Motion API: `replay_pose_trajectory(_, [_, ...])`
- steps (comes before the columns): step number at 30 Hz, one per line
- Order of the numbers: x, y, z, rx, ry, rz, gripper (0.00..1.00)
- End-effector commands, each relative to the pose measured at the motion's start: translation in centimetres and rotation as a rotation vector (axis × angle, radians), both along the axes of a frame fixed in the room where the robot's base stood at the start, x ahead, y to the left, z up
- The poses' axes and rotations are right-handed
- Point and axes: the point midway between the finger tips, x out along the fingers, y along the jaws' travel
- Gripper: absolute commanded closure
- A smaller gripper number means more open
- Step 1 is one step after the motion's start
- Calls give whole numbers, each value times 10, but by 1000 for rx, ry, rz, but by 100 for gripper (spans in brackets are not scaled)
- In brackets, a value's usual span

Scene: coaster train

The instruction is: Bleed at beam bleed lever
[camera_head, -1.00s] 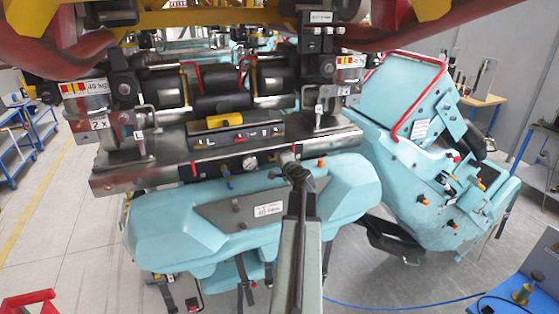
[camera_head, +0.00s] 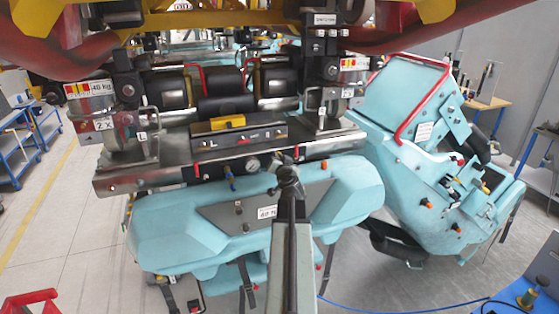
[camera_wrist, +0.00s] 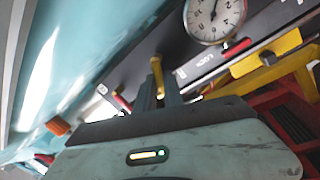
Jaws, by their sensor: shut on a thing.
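The beam (camera_head: 122,184) is a metal bar across the front of the teal coaster car, with a round white gauge (camera_head: 252,164) on its face. My gripper (camera_head: 286,162) is at the beam face just right of the gauge. In the wrist view, my gripper (camera_wrist: 168,93) is shut on a small yellow lever (camera_wrist: 155,72) on the dark panel, near the gauge (camera_wrist: 214,14). I take this for the bleed lever, but no label on it is readable. The fingers hide the lever's lower part.
The teal car nose (camera_head: 180,232) lies close below. A red and yellow frame (camera_head: 110,17) hangs overhead.

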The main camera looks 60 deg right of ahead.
Motion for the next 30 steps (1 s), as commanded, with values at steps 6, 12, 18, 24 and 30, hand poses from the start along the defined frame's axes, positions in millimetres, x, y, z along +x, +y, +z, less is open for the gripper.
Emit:
replay_pose_trajectory(6, [4, 6, -1, -153, 114, 3, 100])
replay_pose_trajectory(12, [6, 9, 0, -266, 197, 2, 100])
replay_pose_trajectory(18, [8, 11, 1, -345, 257, 2, 100])
replay_pose_trajectory(24, [9, 12, 2, -386, 287, 2, 100])
replay_pose_trajectory(30, [9, 12, 2, -399, 297, 1, 100])
